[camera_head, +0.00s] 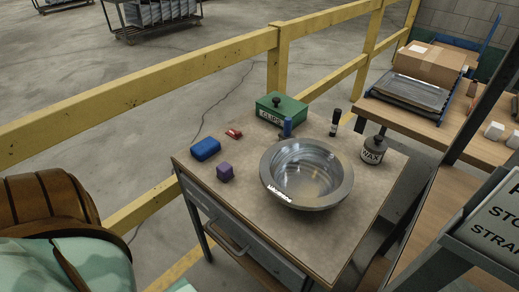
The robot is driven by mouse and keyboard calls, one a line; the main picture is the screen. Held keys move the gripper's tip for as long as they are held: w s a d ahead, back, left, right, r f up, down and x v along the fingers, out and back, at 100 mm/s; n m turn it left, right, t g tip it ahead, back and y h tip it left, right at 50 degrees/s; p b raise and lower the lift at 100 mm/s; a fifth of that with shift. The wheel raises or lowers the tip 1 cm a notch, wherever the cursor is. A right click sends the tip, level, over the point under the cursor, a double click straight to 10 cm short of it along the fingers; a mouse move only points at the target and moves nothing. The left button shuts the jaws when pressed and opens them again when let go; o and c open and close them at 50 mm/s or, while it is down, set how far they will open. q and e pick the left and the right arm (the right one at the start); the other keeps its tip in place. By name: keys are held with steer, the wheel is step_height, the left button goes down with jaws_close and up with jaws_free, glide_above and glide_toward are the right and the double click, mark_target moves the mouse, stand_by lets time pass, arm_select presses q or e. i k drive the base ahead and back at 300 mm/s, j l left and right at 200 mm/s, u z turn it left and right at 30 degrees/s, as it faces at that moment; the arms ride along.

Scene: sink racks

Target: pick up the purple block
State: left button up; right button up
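The purple block (225,172) is a small cube on the near left part of the tabletop (240,205), left of a round metal bowl (268,180). Its top and near sides show, and nothing covers it. Neither of my grippers shows in the head view.
A blue block (206,149) lies just behind the purple block, with a small red object (233,133) beyond. A yellow railing (140,90) runs behind the table.

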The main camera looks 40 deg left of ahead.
mark_target(225, 170)
steer(key=i+j, duration=0.1)
steer(key=j, duration=0.35)
steer(key=i+j, duration=0.1)
steer(key=j, duration=0.35)
steer(key=i+j, duration=0.1)
steer(key=j, duration=0.35)
steer(key=k+j+u, duration=0.1)
steer(key=j+u, duration=0.4)
steer(key=k+l, duration=0.1)
